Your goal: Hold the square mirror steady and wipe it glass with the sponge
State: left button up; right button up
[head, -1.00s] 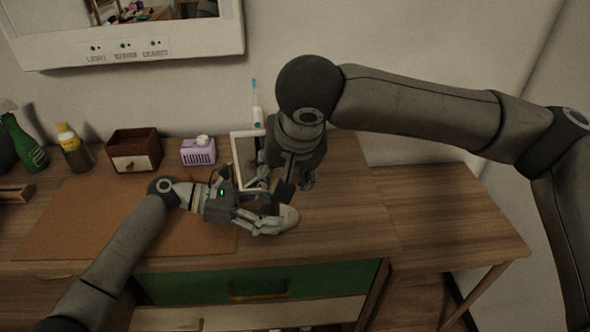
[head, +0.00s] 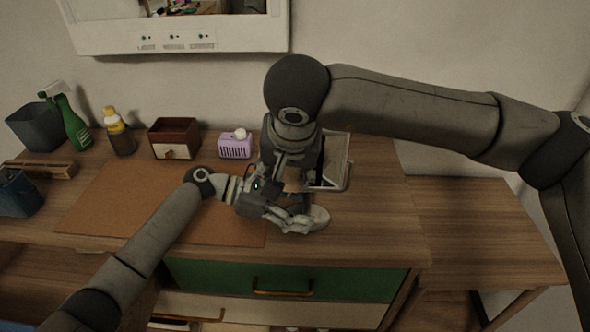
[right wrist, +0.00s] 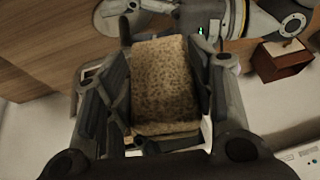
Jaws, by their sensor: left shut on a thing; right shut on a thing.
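The square mirror (head: 347,163) has a pale frame and stands on the wooden counter, partly hidden behind my right gripper and forearm. Its rounded pale base (head: 319,217) shows in front. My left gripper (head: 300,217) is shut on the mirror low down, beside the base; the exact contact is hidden. My right gripper (head: 294,180) is in front of the left part of the mirror. In the right wrist view, the tan, speckled sponge (right wrist: 164,85) is between the fingers of my right gripper, which is shut on it. Whether the sponge touches the glass cannot be told.
A lilac box (head: 235,148), a wooden drawer box (head: 174,138), a yellow-capped bottle (head: 119,135) and a green spray bottle (head: 73,125) stand along the back. A brown mat (head: 130,200) lies at left. The counter right of the mirror (head: 385,215) is clear.

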jog(key=shift+s+d, duration=0.1)
jog(key=shift+d, duration=2)
jog(key=shift+w+d, duration=0.2)
jog(key=shift+d, duration=1.8)
jog(key=shift+a, duration=0.1)
jog(key=shift+a, duration=4.05)
jog(key=shift+r, duration=0.1)
jog(key=s, duration=0.6)
jog(key=shift+s, duration=0.15)
